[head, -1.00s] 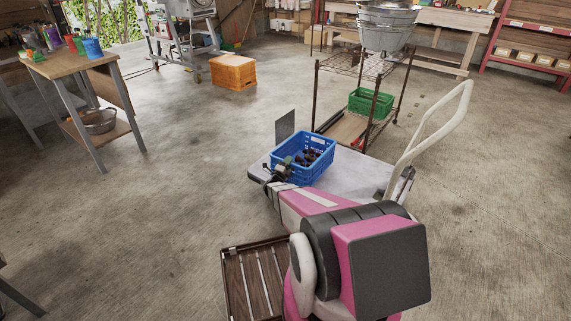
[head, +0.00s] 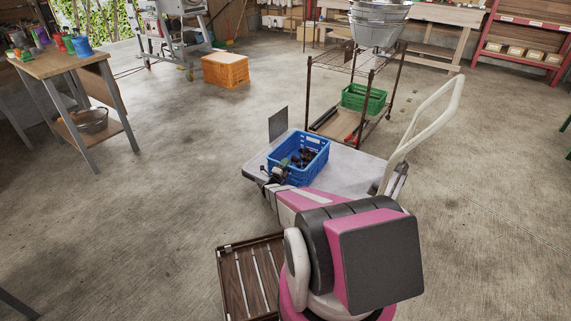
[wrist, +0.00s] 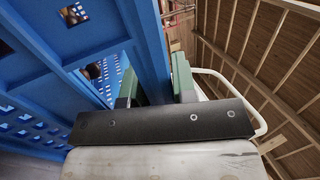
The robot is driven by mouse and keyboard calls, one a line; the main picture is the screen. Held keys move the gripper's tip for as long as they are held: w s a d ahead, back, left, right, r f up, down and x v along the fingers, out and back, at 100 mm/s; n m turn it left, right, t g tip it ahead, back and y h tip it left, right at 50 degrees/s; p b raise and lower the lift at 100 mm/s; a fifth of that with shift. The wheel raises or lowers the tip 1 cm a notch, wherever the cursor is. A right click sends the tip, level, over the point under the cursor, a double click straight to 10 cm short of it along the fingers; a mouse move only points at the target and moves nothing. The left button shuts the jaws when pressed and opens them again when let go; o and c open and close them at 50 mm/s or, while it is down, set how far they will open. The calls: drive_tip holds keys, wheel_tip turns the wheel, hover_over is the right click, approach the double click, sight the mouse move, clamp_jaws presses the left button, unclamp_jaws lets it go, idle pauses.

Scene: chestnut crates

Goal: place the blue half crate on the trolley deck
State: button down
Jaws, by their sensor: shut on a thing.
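The blue half crate (head: 313,167) holds several dark brown chestnuts and shows over the left part of the trolley deck (head: 350,172). It looks upright. I cannot tell whether its base touches the deck. My gripper (head: 287,164) is shut on the crate's near left wall. In the wrist view, the green-sided fingers of my gripper (wrist: 156,86) stand on either side of a strip of the blue crate (wrist: 60,75). My pink arm hides part of the deck's near side.
The trolley's pale push handle (head: 430,120) rises at right, and a dark upright plate (head: 278,123) stands at its far left. A wire rack (head: 355,68) with a green crate (head: 363,99) stands close behind.

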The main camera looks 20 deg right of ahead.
drive_tip(key=c, duration=0.9)
unclamp_jaws()
drive_tip(key=shift+f, duration=0.15)
drive_tip(key=v, duration=0.7)
drive_tip(key=a+r+n+g+y, duration=0.1)
drive_tip(key=a+r+n+y, duration=1.15)
drive_tip(key=n+y, duration=0.4)
drive_tip(key=s+r+n+g, duration=0.3)
drive_tip(key=s+r+g, duration=0.1)
drive_tip(key=s, duration=0.5)
drive_tip(key=s+r+n+g, duration=0.4)
drive_tip(key=s+g, duration=0.1)
drive_tip(key=s, duration=0.5)
drive_tip(key=s+r+n+g, duration=0.3)
drive_tip(key=s+n+g, duration=0.1)
drive_tip(key=s, duration=0.5)
drive_tip(key=shift+s+r, duration=0.2)
drive_tip(key=shift+r, duration=0.2)
